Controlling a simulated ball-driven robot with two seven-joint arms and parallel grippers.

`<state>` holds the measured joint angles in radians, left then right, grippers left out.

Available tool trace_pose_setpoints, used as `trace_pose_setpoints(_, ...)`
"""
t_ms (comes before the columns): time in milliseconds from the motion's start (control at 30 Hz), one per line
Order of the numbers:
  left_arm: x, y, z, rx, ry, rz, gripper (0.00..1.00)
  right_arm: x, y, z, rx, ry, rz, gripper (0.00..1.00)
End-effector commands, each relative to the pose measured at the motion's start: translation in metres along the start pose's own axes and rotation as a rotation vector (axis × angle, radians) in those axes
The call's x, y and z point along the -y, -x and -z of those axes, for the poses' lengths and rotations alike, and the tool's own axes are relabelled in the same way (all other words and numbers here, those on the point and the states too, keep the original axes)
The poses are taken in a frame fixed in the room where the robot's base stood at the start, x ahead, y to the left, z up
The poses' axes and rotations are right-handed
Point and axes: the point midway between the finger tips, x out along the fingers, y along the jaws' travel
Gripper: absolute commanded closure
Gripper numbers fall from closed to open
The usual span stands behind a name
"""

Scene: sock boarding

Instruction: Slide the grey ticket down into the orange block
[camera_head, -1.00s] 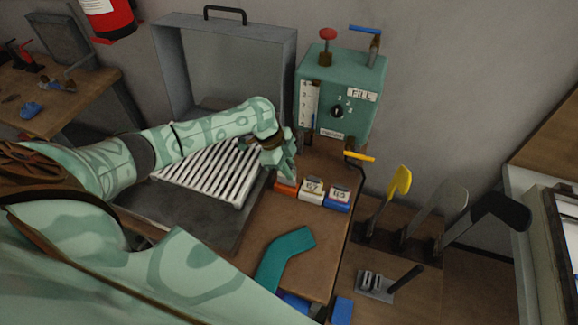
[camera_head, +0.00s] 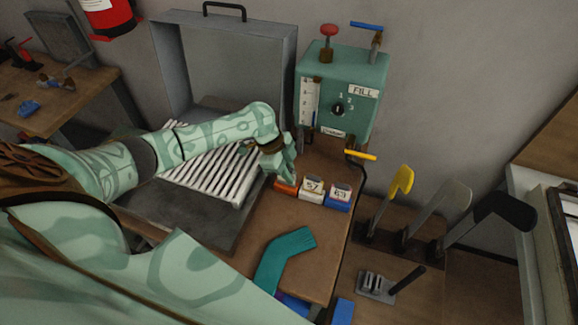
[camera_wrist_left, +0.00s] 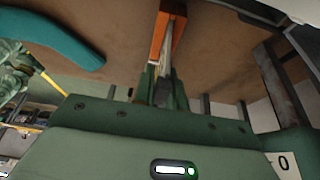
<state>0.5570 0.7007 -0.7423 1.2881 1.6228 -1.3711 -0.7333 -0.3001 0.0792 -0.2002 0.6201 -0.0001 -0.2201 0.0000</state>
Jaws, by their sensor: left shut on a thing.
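The orange block (camera_head: 284,187) stands at the left end of a row of blocks on the brown table, partly hidden by my left gripper in the head view. It also shows in the left wrist view (camera_wrist_left: 160,36), just beyond the fingertips. My left gripper (camera_head: 287,175) is right above and behind the block. In the left wrist view its fingers (camera_wrist_left: 163,88) are shut on the grey ticket (camera_wrist_left: 164,68), a thin strip whose far end reaches the orange block. I cannot tell whether it is in a slot. My right gripper is not in view.
Beside the orange block are a white block (camera_head: 311,195) and a blue block (camera_head: 338,204), each with a numbered ticket. A green tank (camera_head: 345,90) stands behind, a slatted metal rack (camera_head: 210,175) to the left. A teal sock (camera_head: 285,258) lies in front.

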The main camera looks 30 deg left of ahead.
Motion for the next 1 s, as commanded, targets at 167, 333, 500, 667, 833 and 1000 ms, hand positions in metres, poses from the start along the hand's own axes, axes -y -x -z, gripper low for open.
trace_pose_setpoints(167,0.0,-0.005,-0.002,0.0,0.0,0.0,0.98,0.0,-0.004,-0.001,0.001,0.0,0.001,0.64)
trace_pose_setpoints(333,0.0,-0.005,-0.002,0.0,0.0,0.0,0.62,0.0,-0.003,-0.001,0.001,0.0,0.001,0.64)
trace_pose_setpoints(500,0.0,-0.005,-0.002,0.0,0.0,0.0,0.62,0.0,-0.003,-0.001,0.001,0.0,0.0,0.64)
trace_pose_setpoints(667,0.0,0.001,-0.002,0.001,0.0,0.001,0.62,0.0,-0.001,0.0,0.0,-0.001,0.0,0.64)
trace_pose_setpoints(833,0.001,0.032,-0.002,0.002,-0.001,0.004,0.62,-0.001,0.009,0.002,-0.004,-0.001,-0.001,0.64)
trace_pose_setpoints(1000,0.001,0.081,-0.002,0.003,-0.003,0.005,0.62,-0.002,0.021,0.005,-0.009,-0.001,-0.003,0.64)
